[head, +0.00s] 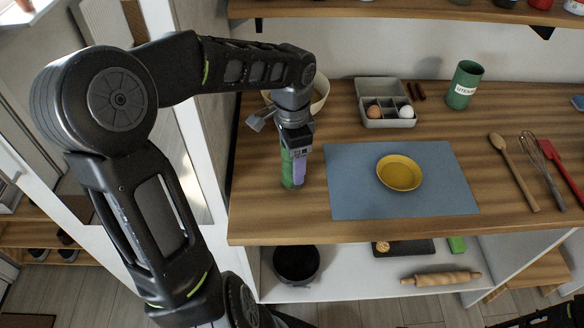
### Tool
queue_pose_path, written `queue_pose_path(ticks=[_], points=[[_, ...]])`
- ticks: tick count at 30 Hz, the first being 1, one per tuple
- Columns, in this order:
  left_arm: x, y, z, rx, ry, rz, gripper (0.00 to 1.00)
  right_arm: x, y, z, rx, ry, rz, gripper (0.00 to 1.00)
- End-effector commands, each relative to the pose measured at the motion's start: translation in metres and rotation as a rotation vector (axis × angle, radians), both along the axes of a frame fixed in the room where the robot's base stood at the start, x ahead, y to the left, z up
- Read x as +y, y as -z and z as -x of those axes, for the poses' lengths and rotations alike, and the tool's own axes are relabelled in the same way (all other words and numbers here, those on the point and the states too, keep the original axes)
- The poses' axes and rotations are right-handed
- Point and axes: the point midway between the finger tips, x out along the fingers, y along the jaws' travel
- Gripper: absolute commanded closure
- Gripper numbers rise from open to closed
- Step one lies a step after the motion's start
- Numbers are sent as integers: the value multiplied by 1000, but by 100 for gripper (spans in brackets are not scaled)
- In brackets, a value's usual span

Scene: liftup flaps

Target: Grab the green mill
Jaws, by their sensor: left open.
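The green mill (287,172) stands upright near the left end of the wooden counter, left of the blue mat. My left gripper (294,152) reaches down over it from above and hides its top. The gripper is open, with its fingers at the upper part of the mill. A lilac strip shows along the mill's right side; I cannot tell whether it belongs to the mill. Whether the fingers touch the mill is hidden. My right gripper is not in view.
A pale bowl (319,92) stands behind my gripper. A yellow dish (400,173) sits on the blue mat (345,195). A grey egg box (386,122) and green utensil pot (464,86) stand behind. A spoon (514,170), whisk (540,165) and red spatula (562,165) lie right.

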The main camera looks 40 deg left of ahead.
Motion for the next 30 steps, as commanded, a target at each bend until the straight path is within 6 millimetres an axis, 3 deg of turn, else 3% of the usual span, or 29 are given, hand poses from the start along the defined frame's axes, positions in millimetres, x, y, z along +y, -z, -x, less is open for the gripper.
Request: queue_pose_path(ticks=[12,30], points=[[0,-1,0,0,0,0,31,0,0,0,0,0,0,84],[0,-1,0,0,0,0,80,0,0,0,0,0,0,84]])
